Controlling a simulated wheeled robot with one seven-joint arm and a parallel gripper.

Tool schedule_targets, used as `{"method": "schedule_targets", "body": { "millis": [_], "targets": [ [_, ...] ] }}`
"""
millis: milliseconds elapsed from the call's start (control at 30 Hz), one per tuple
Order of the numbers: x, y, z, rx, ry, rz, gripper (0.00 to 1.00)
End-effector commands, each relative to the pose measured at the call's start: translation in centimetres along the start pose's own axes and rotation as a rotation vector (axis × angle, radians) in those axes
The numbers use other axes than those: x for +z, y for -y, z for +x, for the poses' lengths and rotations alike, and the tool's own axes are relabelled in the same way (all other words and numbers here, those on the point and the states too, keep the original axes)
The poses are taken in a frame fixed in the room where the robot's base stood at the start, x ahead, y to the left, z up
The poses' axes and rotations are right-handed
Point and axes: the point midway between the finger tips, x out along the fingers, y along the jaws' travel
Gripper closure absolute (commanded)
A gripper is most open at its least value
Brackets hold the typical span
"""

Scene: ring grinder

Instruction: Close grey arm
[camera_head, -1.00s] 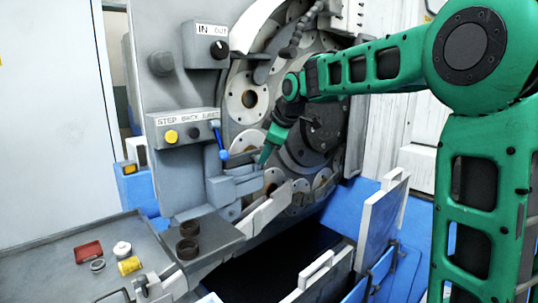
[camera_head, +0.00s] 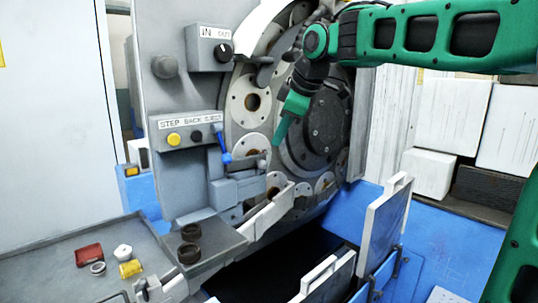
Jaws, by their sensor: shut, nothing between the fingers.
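The grey arm (camera_head: 238,189) is a blocky grey part at the lower left of the round grinder face. It reaches right across the lower edge of the disc, and a small grey knob (camera_head: 262,164) stands above it. My gripper (camera_head: 280,138) is shut and empty, with its green fingers pointing down. In the picture it is above and to the right of the grey arm, in front of the disc, with a visible gap to the arm. Depth between them is hard to judge.
A blue-tipped lever (camera_head: 226,157) hangs from the STEP BACK EJECT box (camera_head: 184,131). An IN OUT switch box (camera_head: 209,47) is above. A tray (camera_head: 40,260) with small parts stands at lower left. Pale upright panels (camera_head: 384,228) rise at lower right.

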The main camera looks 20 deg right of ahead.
Motion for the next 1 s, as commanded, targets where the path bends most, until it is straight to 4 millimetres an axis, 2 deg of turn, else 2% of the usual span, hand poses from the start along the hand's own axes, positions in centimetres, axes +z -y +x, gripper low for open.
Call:
{"method": "schedule_targets", "body": {
  "millis": [233,367,467,900,1000],
  "targets": [
    [-1.3,1.0,-0.6,-0.032,0.026,-0.002,1.00],
    [-1.5,1.3,0.2,-0.038,0.027,-0.003,1.00],
    [-1.5,1.4,1.6,-0.038,0.027,-0.003,1.00],
    [-1.2,1.7,9.6,-0.038,0.028,-0.004,1.00],
    [-1.1,0.3,10.5,-0.036,0.027,-0.003,1.00]
  ]
}}
